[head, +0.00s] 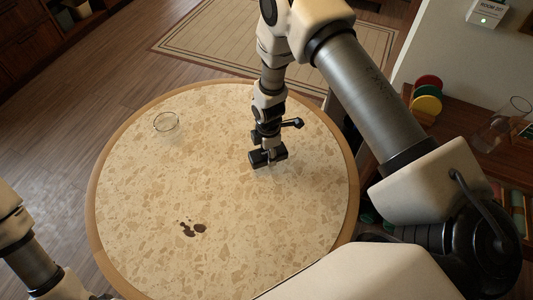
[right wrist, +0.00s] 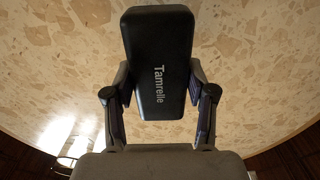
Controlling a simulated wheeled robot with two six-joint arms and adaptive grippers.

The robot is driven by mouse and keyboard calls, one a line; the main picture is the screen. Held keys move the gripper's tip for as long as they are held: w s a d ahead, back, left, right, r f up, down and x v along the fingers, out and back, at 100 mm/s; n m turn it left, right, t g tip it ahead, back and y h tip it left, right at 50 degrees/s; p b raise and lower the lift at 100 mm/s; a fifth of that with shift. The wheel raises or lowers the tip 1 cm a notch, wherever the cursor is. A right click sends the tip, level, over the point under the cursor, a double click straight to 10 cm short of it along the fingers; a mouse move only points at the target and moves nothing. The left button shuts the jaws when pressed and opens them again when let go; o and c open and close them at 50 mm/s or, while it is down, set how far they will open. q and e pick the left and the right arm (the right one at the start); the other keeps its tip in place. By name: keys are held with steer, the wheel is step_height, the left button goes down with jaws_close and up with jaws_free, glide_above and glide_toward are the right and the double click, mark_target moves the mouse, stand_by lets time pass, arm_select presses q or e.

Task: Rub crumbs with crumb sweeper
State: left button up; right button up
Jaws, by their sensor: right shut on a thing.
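The crumb sweeper (head: 270,158) is a black block with rounded edges and the word "Tamrelle" on it. My right gripper (head: 266,148) is shut on it, with one finger on each side of the sweeper (right wrist: 158,60) in the right wrist view. The sweeper is over the right-hand middle of the round table, low down; I cannot tell whether it touches the top. The dark brown crumbs (head: 192,229) lie in a small patch near the table's front, left of and nearer than the sweeper. Of my left arm only links show at the lower left.
The round table (head: 140,190) has a beige speckled top and a wooden rim. A clear glass (head: 166,122) stands at its far left. The top between sweeper and crumbs is clear. A wooden shelf at the right holds coloured discs (head: 427,90) and a glass pitcher (head: 505,125).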

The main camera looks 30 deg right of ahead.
steer(key=shift+r, duration=0.7)
steer(key=shift+w+r+p, duration=0.2)
steer(key=shift+r+p, duration=0.8)
steer(key=shift+p, duration=0.05)
steer(key=shift+s+r+p, duration=0.2)
steer(key=shift+r+p, duration=0.15)
steer(key=shift+r, duration=0.2)
steer(key=shift+w, duration=0.1)
